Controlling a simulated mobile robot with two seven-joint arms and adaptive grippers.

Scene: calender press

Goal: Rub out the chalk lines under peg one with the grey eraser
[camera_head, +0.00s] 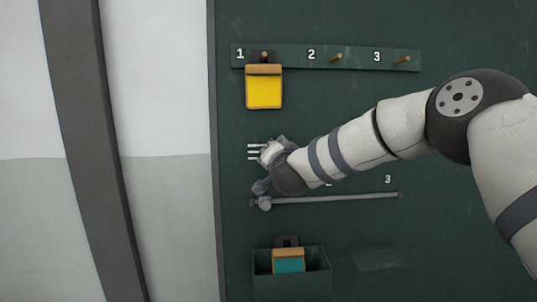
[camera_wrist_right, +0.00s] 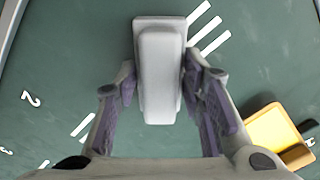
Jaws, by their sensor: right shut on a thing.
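My right gripper (camera_head: 270,168) is in front of the green board, below peg one (camera_head: 264,56). In the wrist view my right gripper (camera_wrist_right: 160,100) is shut on the grey eraser (camera_wrist_right: 160,70), its fingers on either side of it. Several white chalk lines (camera_head: 253,151) show just left of the gripper in the head view. In the wrist view these chalk lines (camera_wrist_right: 208,30) stick out beside the eraser's upper right; the eraser may hide part of them. I cannot tell whether the eraser touches the board. My left gripper is not in view.
A yellow tag (camera_head: 264,90) hangs from peg one, above the gripper. A grey rail (camera_head: 340,198) runs below it. A green box (camera_head: 312,284) with a teal tag (camera_head: 289,264) is lower down. Other chalk lines (camera_wrist_right: 82,125) lie left of the gripper in the wrist view.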

